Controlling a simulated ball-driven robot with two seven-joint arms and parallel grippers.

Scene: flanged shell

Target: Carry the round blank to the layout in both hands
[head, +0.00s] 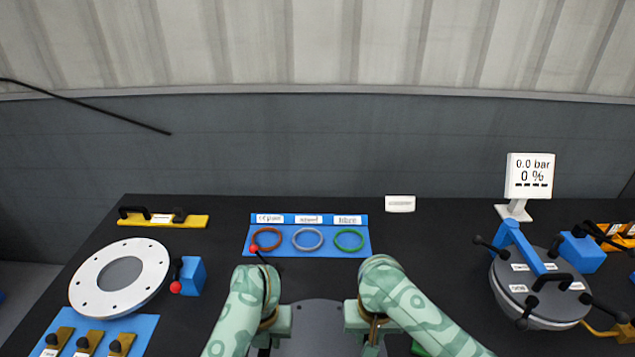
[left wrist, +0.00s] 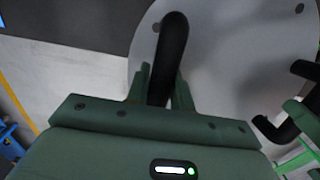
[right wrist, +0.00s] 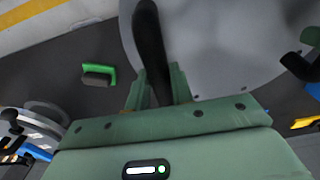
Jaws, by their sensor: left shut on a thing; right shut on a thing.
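The round blank (head: 319,322) is a grey disc with black handles, low in the middle of the head view between my two arms. It also shows in the left wrist view (left wrist: 235,75) and right wrist view (right wrist: 215,45). My left gripper (left wrist: 160,88) is shut on one black handle (left wrist: 172,50) of the blank. My right gripper (right wrist: 158,88) is shut on another black handle (right wrist: 150,35). The near part of the blank is cut off by the head view's lower edge. I cannot tell which marked place is the layout.
A white flanged ring (head: 145,267) stands at left, beside a blue block (head: 192,276). A blue mat (head: 260,222) with three coloured rings lies ahead. A grey lidded vessel (head: 509,288) with a blue bar stands at right, below a display (head: 530,176). The dark bench between mat and vessel is clear.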

